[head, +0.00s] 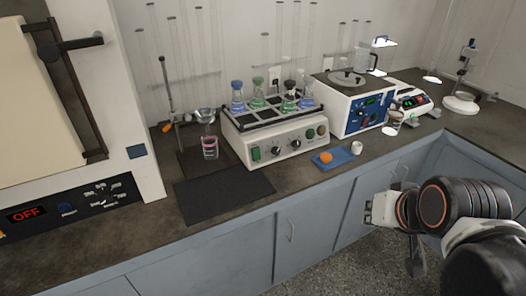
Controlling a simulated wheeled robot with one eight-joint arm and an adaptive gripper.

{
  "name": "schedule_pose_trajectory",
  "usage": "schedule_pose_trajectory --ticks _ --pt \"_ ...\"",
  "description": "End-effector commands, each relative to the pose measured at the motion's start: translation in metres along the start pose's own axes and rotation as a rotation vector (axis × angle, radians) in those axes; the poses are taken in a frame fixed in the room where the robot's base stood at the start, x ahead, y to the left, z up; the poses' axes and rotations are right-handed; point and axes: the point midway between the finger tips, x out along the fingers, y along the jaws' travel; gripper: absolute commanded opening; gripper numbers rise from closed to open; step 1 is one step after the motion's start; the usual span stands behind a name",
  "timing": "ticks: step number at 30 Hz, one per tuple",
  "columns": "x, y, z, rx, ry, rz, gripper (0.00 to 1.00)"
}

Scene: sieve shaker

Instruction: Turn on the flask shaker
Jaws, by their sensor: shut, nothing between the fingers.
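The flask shaker (290,145) is a beige box in the middle of the counter. A rack on its top holds several flasks with blue, green and dark contents. Its front panel has a green switch (256,154) at the left end, dark knobs in the middle and small round controls at the right. I cannot tell the switch's position. My gripper (368,209) is at the lower right, in front of the cabinet doors. It is shut and empty, apart from the shaker and pointing left.
A blue tray (322,164) with an orange ball and a small white cup (356,148) are in front of the shaker's right end. A dark mat (222,194) lies front left. A stand with a pink-liquid beaker (210,148) is left; a blue-fronted machine (366,112) is right.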

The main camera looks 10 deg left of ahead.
Motion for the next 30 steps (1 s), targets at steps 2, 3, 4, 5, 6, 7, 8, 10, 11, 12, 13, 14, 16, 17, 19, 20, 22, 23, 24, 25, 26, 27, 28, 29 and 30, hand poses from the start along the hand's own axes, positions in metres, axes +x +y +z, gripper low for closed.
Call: schedule_pose_trajectory --ticks 2,3,4,5,6,7,8,10,11,12,13,14,16,17,19,20,22,23,24,25,26,27,28,29,30 --pt "0.006 -0.010 -0.018 0.043 0.010 -0.027 0.00" --pt "0.011 -0.015 -0.025 0.066 0.014 -0.040 0.00" --pt "0.014 -0.019 -0.030 0.084 0.017 -0.051 0.00" --pt "0.017 -0.023 -0.034 0.102 0.020 -0.061 0.00" --pt "0.021 -0.028 -0.041 0.125 0.024 -0.074 0.00" --pt "0.025 -0.032 -0.046 0.143 0.027 -0.085 0.00" --pt "0.028 -0.035 -0.051 0.160 0.030 -0.095 0.00" --pt "0.037 -0.044 -0.061 0.202 0.034 -0.118 0.00" --pt "0.041 -0.047 -0.066 0.221 0.036 -0.128 0.00" --pt "0.046 -0.052 -0.072 0.244 0.038 -0.142 0.00" --pt "0.050 -0.056 -0.076 0.262 0.040 -0.153 0.00" --pt "0.054 -0.060 -0.080 0.279 0.041 -0.163 0.00" --pt "0.063 -0.069 -0.089 0.322 0.043 -0.187 0.00" --pt "0.067 -0.072 -0.093 0.340 0.044 -0.197 0.00" --pt "0.077 -0.081 -0.101 0.383 0.045 -0.222 0.00" --pt "0.082 -0.084 -0.104 0.400 0.045 -0.231 0.00" --pt "0.092 -0.093 -0.111 0.443 0.044 -0.256 0.00" --pt "0.097 -0.097 -0.114 0.461 0.044 -0.266 0.00" --pt "0.103 -0.102 -0.118 0.485 0.044 -0.280 0.00" --pt "0.107 -0.105 -0.120 0.505 0.043 -0.290 0.00" --pt "0.112 -0.109 -0.123 0.522 0.042 -0.300 0.00" --pt "0.118 -0.113 -0.126 0.547 0.040 -0.314 0.00" --pt "0.123 -0.117 -0.128 0.565 0.039 -0.324 0.00" --pt "0.128 -0.120 -0.130 0.584 0.038 -0.334 0.00" --pt "0.134 -0.125 -0.132 0.608 0.036 -0.348 0.00"
